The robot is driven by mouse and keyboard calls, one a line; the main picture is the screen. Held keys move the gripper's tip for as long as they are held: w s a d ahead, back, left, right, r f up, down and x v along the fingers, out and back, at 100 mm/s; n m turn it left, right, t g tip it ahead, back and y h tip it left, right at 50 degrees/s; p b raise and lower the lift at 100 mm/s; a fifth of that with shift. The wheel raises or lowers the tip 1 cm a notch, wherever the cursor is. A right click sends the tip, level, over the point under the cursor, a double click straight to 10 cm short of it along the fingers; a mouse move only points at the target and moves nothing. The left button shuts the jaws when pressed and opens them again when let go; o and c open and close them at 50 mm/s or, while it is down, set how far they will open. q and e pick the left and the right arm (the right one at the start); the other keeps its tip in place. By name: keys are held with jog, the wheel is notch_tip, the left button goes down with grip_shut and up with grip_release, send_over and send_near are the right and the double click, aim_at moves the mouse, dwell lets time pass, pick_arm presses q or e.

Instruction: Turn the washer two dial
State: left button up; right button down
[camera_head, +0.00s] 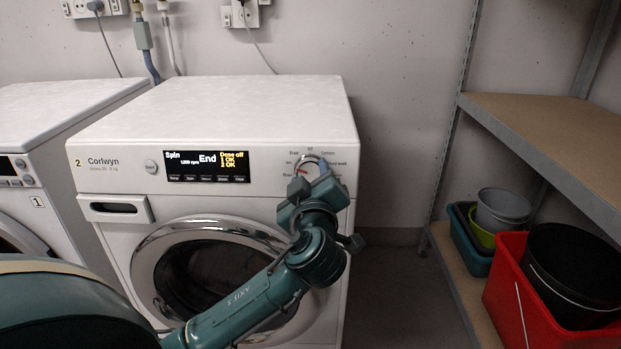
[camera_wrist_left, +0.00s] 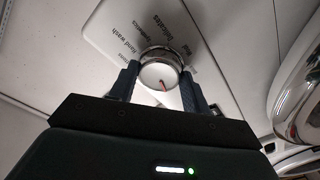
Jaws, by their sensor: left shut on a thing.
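Washer two (camera_head: 250,115) is the white front-loader marked "2 Corlwyn", with its round door closed. Its round dial (camera_head: 307,168) is at the right of the control panel, partly covered by my left gripper (camera_head: 311,187). In the left wrist view, the silver dial (camera_wrist_left: 159,72) sits between the two fingers of my left gripper (camera_wrist_left: 160,90). The fingers are shut on it from both sides. The display (camera_head: 207,166) reads "Spin", "End" and "Dose off". My right gripper is not in view.
Another washer (camera_head: 50,150), marked 1, stands close on the left. A shelf rack (camera_head: 550,125) on the right holds a red crate (camera_head: 510,290) with a black bucket and a green-blue bin with tubs. Bare floor lies between washer two and the rack.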

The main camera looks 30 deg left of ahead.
pick_arm(q)
jog(key=shift+c, duration=1)
